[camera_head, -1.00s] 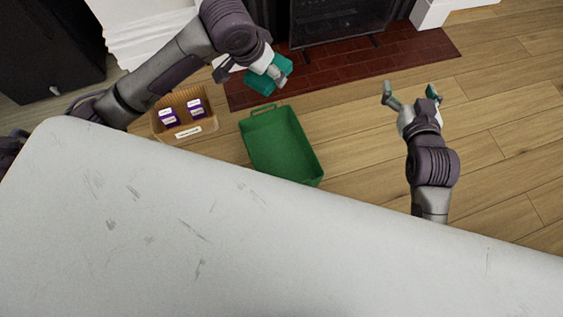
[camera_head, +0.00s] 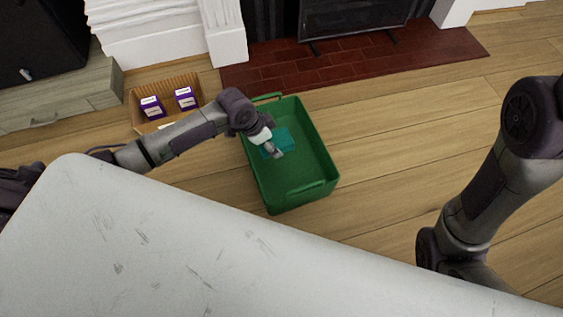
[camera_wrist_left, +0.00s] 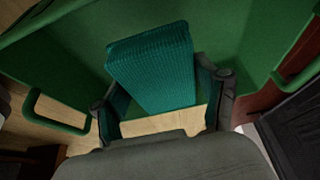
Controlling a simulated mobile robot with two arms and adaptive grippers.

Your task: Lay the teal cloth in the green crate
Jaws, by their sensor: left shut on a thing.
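The green crate (camera_head: 312,172) stands on the wooden floor beyond the white table. It also shows behind the cloth in the left wrist view (camera_wrist_left: 255,40). My left gripper (camera_head: 273,149) is over the crate's opening, toward its left side, shut on the folded teal cloth (camera_head: 286,139). In the left wrist view the ribbed cloth (camera_wrist_left: 155,65) sticks out from between the two fingers (camera_wrist_left: 163,108). I cannot tell whether the cloth touches the crate's bottom. My right arm shows at the right, but its gripper is out of view.
A tan basket (camera_head: 140,106) with purple-and-white boxes (camera_head: 152,107) stands left of the crate. The white table (camera_head: 150,250) fills the near side. A brick hearth (camera_head: 350,60) and a dark fireplace lie behind. The floor right of the crate is clear.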

